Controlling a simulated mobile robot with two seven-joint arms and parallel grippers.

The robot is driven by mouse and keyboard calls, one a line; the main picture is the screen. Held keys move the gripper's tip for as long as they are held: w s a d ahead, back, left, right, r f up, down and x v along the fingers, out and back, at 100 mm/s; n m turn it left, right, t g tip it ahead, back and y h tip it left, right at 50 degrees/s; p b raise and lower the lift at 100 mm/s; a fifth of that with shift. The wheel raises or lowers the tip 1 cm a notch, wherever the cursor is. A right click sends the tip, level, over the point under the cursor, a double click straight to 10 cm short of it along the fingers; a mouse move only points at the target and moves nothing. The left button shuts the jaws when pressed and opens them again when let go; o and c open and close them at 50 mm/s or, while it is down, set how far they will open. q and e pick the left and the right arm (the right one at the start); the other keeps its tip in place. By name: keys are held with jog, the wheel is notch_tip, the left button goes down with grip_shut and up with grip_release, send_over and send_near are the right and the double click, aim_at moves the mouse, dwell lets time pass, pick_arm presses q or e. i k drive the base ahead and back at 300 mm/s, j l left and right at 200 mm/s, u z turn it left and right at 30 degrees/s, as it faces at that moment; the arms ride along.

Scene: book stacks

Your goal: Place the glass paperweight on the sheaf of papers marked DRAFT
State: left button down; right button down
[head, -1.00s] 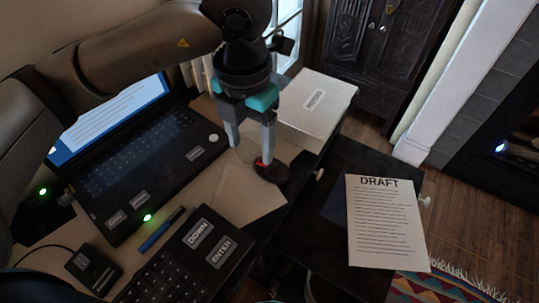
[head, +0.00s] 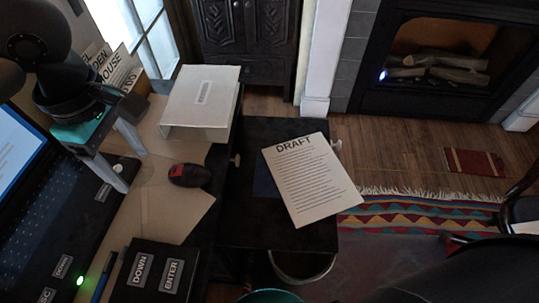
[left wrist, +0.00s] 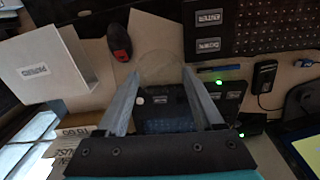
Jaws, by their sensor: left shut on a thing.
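The glass paperweight (left wrist: 160,66) shows in the left wrist view as a faint, clear round shape between the fingertips of my left gripper (left wrist: 161,74). My left gripper (head: 133,169) is shut on it above the desk, left of the mouse, in the head view, where the glass is hard to make out. The white sheaf marked DRAFT (head: 308,180) lies slightly turned on a dark lower surface, right of the desk and apart from my left gripper. My right gripper is not in view.
A black and red mouse (head: 189,175) and a white box file (head: 201,100) are on the desk beside my left gripper. A laptop (head: 45,215) and a keypad with DOWN and ENTER labels (head: 155,270) are nearby. The dark surface (head: 240,215) around the sheaf looks mostly clear.

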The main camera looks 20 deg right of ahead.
aim_at(311, 183)
jog(key=k+l, duration=0.1)
jog(key=l, duration=1.7)
